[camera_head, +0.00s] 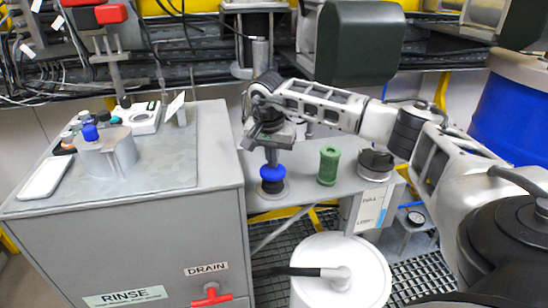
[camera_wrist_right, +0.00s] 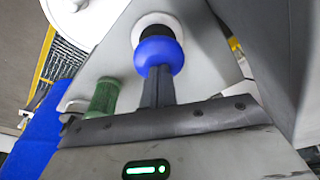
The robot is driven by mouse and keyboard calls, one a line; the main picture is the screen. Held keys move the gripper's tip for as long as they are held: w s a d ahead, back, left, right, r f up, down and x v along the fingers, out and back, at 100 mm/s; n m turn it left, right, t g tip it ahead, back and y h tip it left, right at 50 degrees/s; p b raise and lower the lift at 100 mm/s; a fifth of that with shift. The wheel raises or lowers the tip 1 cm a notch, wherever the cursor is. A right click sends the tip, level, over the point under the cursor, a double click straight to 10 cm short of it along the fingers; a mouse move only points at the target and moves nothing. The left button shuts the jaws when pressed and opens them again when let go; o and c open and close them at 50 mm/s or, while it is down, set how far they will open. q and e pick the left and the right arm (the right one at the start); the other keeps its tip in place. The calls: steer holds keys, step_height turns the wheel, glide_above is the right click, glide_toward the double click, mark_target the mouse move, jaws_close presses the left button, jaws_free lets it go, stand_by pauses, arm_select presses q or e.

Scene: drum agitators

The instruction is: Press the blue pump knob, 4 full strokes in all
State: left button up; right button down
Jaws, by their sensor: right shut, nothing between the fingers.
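The blue pump knob (camera_head: 272,173) stands on a dark round base on the grey shelf, right of the grey cabinet. My right gripper (camera_head: 271,160) points down directly over it, with its fingers shut and nothing between them. In the right wrist view the blue knob (camera_wrist_right: 160,55) lies at the tips of the shut fingers (camera_wrist_right: 158,72), with a black part and a pale collar beyond it. The tips look at or very near the knob's top; I cannot tell whether they touch, or how far the knob is pressed. My left gripper is not in view.
A green ribbed cylinder (camera_head: 329,166) stands right of the knob, with a dark round container (camera_head: 376,163) farther right. The grey cabinet (camera_head: 222,170) stands close on the left. A white drum (camera_head: 368,275) is below the shelf. A dark green box (camera_head: 360,42) hangs above.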

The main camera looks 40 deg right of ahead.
steer(key=shift+a, duration=0.1)
steer(key=shift+w+d+p+v, duration=0.1)
steer(key=shift+d+p+v, duration=0.1)
steer(key=shift+p+v, duration=0.85)
steer(key=shift+w+d+p+v, duration=0.1)
steer(key=shift+d+p+v, duration=0.05)
steer(key=shift+p+v, duration=0.85)
steer(key=shift+r, duration=0.1)
steer(key=shift+d, duration=0.1)
